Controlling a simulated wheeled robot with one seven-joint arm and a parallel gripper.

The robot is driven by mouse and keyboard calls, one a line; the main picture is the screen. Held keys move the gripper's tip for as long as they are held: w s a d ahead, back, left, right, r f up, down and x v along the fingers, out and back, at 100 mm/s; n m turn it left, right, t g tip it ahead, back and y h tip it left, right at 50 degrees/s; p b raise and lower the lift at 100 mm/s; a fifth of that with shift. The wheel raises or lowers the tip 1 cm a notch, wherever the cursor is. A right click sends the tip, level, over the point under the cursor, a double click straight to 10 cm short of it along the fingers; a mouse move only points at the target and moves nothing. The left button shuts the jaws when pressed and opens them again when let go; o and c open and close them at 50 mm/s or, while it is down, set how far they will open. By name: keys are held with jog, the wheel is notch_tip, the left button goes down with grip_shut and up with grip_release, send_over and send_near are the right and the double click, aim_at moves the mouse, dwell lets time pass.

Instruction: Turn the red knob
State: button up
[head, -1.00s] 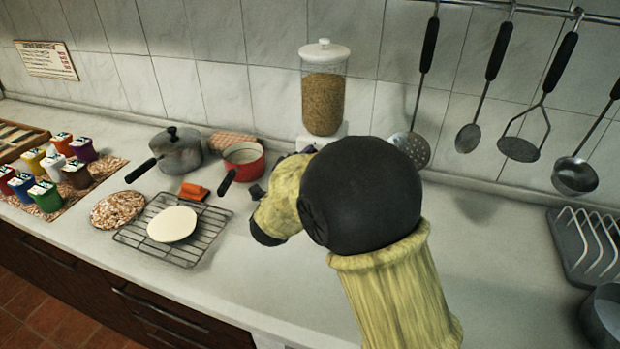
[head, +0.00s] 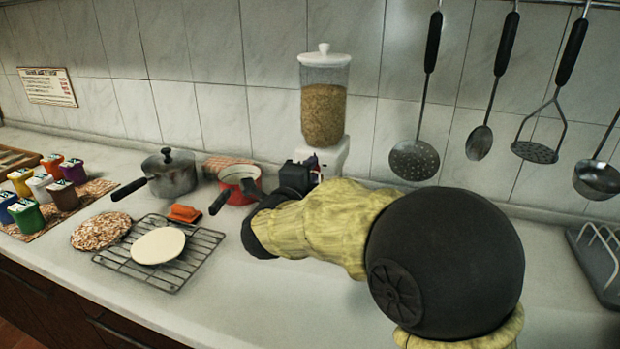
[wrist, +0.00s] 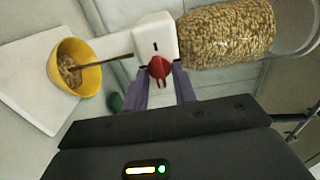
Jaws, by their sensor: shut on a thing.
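A dispenser (head: 323,112) with a clear jar of grain, white lid and white base stands against the tiled wall in the head view. In the wrist view its white body (wrist: 157,38) carries the red knob (wrist: 158,67), which points toward my gripper (wrist: 161,82). The purple fingers are on both sides of the knob, shut on it. In the head view my gripper (head: 303,172) is at the dispenser's base and hides the knob. A yellow bowl (wrist: 92,78) with brown contents is beside the dispenser body in the wrist view; a thin grey-brown streak runs between them.
A red pot (head: 250,192) and a grey lidded pot (head: 174,178) stand left of my gripper. A wire rack (head: 190,265) with a pale disc lies nearer. Utensils hang from a rail at right, including a skimmer (head: 414,160). Several colored containers stand far left.

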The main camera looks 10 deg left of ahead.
jog(key=shift+f, duration=0.1)
jog(key=o, duration=0.6)
jog(key=shift+s, duration=0.15)
jog(key=s, duration=0.5)
jog(key=s+a, duration=0.1)
jog(key=s, duration=0.5)
jog(key=s+a, duration=0.1)
jog(key=s, duration=0.5)
jog(key=shift+a+b, duration=0.2)
jog(key=shift+b, duration=0.1)
